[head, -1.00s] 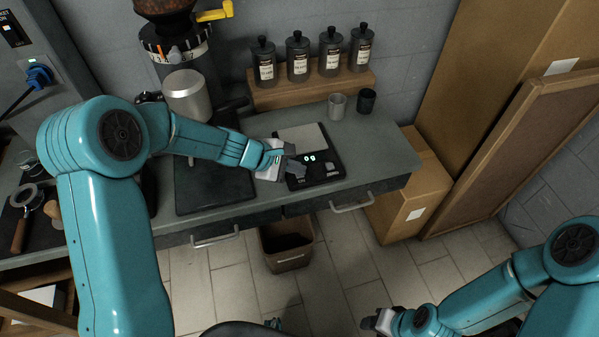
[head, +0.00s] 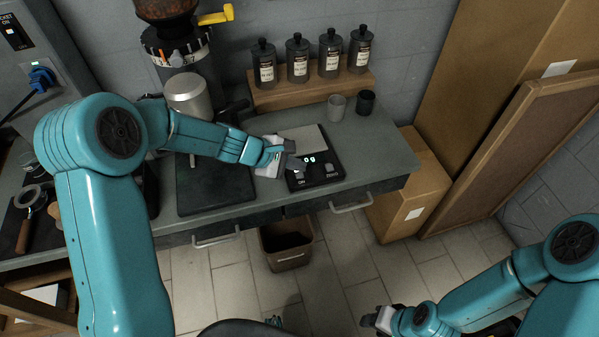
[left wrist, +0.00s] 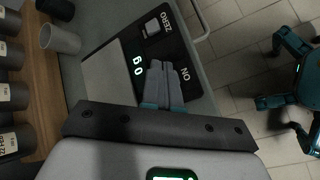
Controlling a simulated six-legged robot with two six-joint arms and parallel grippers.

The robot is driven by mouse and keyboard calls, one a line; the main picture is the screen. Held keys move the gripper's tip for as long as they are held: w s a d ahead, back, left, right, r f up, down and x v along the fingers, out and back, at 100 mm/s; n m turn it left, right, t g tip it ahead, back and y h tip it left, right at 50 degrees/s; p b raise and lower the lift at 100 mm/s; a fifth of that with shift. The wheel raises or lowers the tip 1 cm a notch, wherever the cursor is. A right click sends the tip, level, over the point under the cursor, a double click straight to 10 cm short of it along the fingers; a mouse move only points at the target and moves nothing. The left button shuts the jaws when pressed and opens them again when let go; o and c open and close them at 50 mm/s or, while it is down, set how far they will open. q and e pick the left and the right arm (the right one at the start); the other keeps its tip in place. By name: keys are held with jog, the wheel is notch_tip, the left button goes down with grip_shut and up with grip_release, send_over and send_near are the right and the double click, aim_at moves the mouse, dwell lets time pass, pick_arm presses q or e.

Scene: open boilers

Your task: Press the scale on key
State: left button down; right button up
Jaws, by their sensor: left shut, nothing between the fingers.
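The scale (head: 334,166) is a flat black box with a pale weighing plate, on the grey counter. Its lit display reads 0 g, also in the left wrist view (left wrist: 137,62). The ON key (head: 300,171) shows near its front left corner in the head view. In the left wrist view the fingers cover that key, beside the ON label. My left gripper (head: 293,161) is shut and empty, its tips over the scale's left part near the ON key. I cannot tell whether they touch it. My right gripper (head: 376,319) is low, away from the counter; its jaws are unclear.
The ZERO key (head: 329,168) is to the right of ON. A grinder (head: 188,95) stands to the left. Two cups (head: 337,107) and a shelf of bottles (head: 298,60) are behind. A bin (head: 287,247) stands on the floor below. The counter right of the scale is clear.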

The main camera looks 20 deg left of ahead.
aim_at(296, 176)
pick_arm(q)
jog(key=shift+r+p, duration=1.95)
jog(key=shift+r, duration=0.55)
jog(key=shift+f, duration=0.1)
jog(key=shift+g, duration=0.7)
jog(key=f, duration=0.1)
jog(key=s+d+f, duration=0.2)
jog(key=shift+s+f, duration=0.15)
jog(key=shift+f, duration=0.2)
jog(key=s+d+f+m+g+y, duration=0.1)
jog(key=s+f+m+g, duration=0.1)
jog(key=s+f+m, duration=0.5)
jog(key=s+d+f+m+g+y, duration=0.2)
jog(key=s+f+m, duration=0.6)
jog(key=s, duration=0.9)
jog(key=shift+s+f, duration=0.2)
jog(key=shift+f, duration=0.4)
